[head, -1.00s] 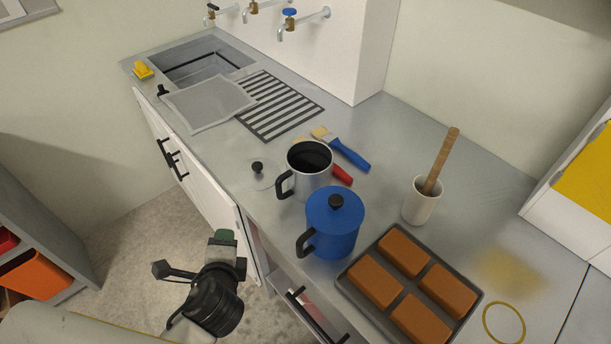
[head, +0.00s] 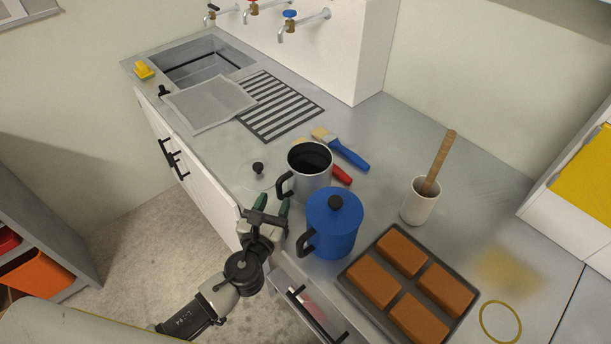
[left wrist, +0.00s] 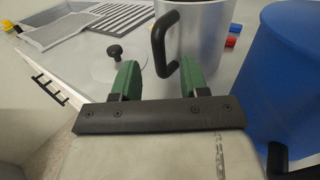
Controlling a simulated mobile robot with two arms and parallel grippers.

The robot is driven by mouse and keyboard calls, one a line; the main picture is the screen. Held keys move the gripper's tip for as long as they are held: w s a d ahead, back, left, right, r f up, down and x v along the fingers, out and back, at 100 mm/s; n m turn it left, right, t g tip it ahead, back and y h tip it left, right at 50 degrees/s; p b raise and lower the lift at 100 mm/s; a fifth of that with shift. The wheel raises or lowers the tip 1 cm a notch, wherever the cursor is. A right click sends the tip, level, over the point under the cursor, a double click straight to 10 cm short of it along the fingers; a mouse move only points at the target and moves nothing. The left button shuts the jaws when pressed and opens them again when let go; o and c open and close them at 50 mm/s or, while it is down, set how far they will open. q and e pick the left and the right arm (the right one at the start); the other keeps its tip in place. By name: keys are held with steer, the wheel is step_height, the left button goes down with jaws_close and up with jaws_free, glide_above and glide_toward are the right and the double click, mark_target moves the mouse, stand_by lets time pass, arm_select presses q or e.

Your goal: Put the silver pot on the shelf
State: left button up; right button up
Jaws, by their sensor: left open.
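The silver pot (head: 318,180) stands upright and lidless on the grey counter, with a dark inside and a black handle (head: 283,186) toward my left gripper. My left gripper (head: 271,204) is open and empty at the counter's front edge, its green fingers just short of the handle. In the left wrist view, the pot (left wrist: 205,40) is beyond the fingers, and its handle (left wrist: 162,38) hangs in line with the gap of the gripper (left wrist: 160,75). I cannot tell if they touch. My right gripper is not in view.
A blue lidded pot (head: 335,225) stands close to the right of the silver pot. A clear lid with a black knob (head: 258,168) lies to its left. Brushes (head: 345,152), a mortar (head: 419,205) and a baking tray (head: 345,285) are nearby.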

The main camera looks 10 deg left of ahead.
mark_target(278, 194)
arm_select(q)
steer(key=w, duration=0.4)
steer(key=shift+w+d+f, duration=0.2)
steer(key=shift+w+f, duration=0.05)
steer(key=shift+f, duration=0.1)
steer(key=shift+s, duration=0.1)
steer(key=shift+c, duration=0.3)
jaws_close()
